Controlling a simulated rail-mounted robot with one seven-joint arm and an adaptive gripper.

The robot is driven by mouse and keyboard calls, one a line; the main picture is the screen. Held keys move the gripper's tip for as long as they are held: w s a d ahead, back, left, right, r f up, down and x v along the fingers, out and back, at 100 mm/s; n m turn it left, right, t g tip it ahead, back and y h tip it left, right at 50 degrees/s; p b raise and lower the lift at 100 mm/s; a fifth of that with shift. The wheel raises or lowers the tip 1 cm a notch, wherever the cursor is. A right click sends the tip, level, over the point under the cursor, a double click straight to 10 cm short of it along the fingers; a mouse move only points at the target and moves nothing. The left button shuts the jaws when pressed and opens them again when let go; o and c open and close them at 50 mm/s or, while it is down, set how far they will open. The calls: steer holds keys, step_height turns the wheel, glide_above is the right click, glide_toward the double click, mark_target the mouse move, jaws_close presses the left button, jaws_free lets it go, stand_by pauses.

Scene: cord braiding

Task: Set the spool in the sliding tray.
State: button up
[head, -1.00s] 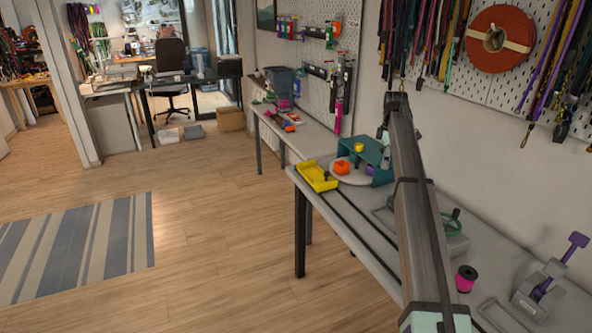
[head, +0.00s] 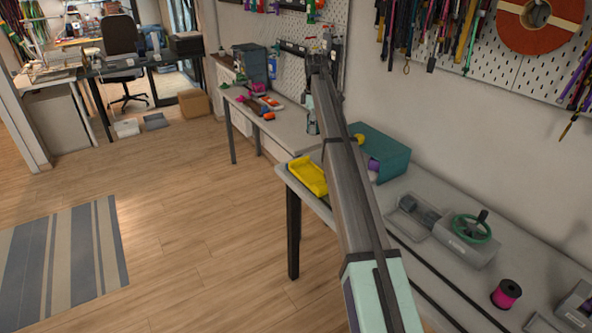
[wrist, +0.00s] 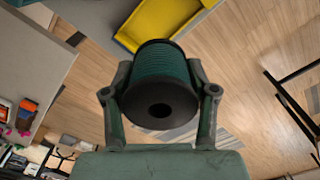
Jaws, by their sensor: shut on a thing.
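A dark green spool (wrist: 160,75) with black end flanges is between the two fingers of my gripper (wrist: 160,95) in the wrist view. The fingers are shut on its sides, and its holed black end faces the camera. The yellow tray (wrist: 185,25) shows beyond the spool, at the top of the wrist view, with no contact visible. In the head view the yellow tray (head: 308,176) sits at the far end of the long grey table, partly hidden by my arm. My gripper is small and unclear at the arm's far end there.
A teal housing (head: 380,150) stands right of the tray, with a purple item beside it. A crank device with a green wheel (head: 470,230) and a pink spool (head: 506,293) are nearer on the table. Open floor lies to the left.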

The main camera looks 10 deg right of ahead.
mark_target(311, 175)
steer(key=shift+w+a, duration=0.25)
steer(key=shift+a, duration=0.05)
steer(key=shift+f, duration=0.4)
step_height(311, 175, down, 19)
steer(key=p, duration=0.3)
steer(key=shift+s+p, duration=0.1)
steer(key=shift+p, duration=0.25)
steer(key=shift+f, duration=0.15)
steer(key=o, duration=1.2)
step_height(311, 175, up, 12)
steer(key=shift+r+b, duration=0.1)
steer(key=shift+b, duration=1)
